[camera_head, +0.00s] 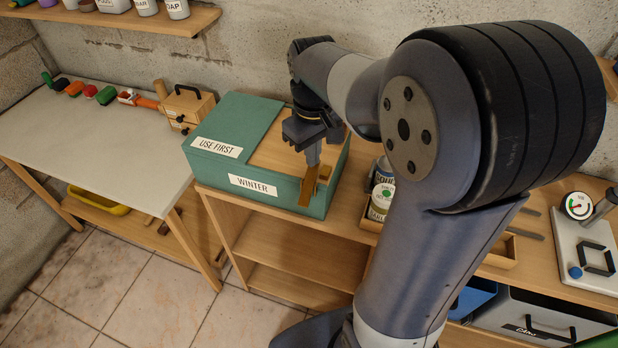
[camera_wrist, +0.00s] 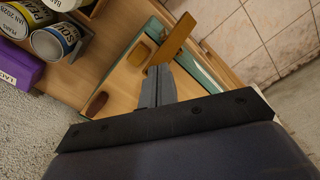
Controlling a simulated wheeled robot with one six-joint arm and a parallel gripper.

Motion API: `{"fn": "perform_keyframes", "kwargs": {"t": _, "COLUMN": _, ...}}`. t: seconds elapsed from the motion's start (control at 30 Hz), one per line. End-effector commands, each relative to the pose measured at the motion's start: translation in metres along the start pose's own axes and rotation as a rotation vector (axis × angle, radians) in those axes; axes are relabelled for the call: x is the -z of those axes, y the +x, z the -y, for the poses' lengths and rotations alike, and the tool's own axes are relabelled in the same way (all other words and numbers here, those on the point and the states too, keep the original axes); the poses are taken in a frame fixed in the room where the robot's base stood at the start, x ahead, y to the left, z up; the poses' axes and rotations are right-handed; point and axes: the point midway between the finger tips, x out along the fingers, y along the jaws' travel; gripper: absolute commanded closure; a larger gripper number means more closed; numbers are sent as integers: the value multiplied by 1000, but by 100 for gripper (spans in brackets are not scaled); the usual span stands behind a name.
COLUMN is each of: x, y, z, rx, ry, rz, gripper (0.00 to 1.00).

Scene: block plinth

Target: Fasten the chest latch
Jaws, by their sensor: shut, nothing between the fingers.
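The chest (camera_head: 250,205) is a teal box with "USE FIRST" and "WINTER" labels, standing on a wooden shelf unit. A light wooden panel (camera_head: 278,152) covers part of its top and looks flat. A brown wooden bar, apparently the latch (camera_head: 308,186), sits at the front edge. In the wrist view the latch (camera_wrist: 173,38) reaches across the teal rim (camera_wrist: 200,70). My gripper (camera_head: 312,160) is shut and empty, pointing down at the latch's inner end. In the wrist view its fingertips (camera_wrist: 158,72) are right beside that end; I cannot tell whether they touch.
Labelled cans (camera_head: 381,196) stand in a tray right of the chest. A small wooden box (camera_head: 187,106) is at the end of the grey-topped table (camera_head: 95,140) on the left. A dial gauge (camera_head: 577,206) stands at the far right. The floor in front is clear.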

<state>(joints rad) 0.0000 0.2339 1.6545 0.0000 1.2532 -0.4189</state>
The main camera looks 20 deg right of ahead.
Motion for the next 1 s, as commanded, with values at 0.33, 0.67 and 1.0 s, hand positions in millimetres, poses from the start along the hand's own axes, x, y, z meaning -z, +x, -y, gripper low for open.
{"fn": "perform_keyframes", "kwargs": {"t": 0.33, "x": 0, "y": 0, "z": 0, "rx": 0, "ry": 0, "rz": 0, "gripper": 100}}
{"fn": "perform_keyframes", "kwargs": {"t": 0.67, "x": 0, "y": 1, "z": 0, "rx": 0, "ry": 0, "rz": 0, "gripper": 100}}
{"fn": "perform_keyframes", "kwargs": {"t": 1.0, "x": 0, "y": 6, "z": 0, "rx": 0, "ry": 0, "rz": 0, "gripper": 100}}
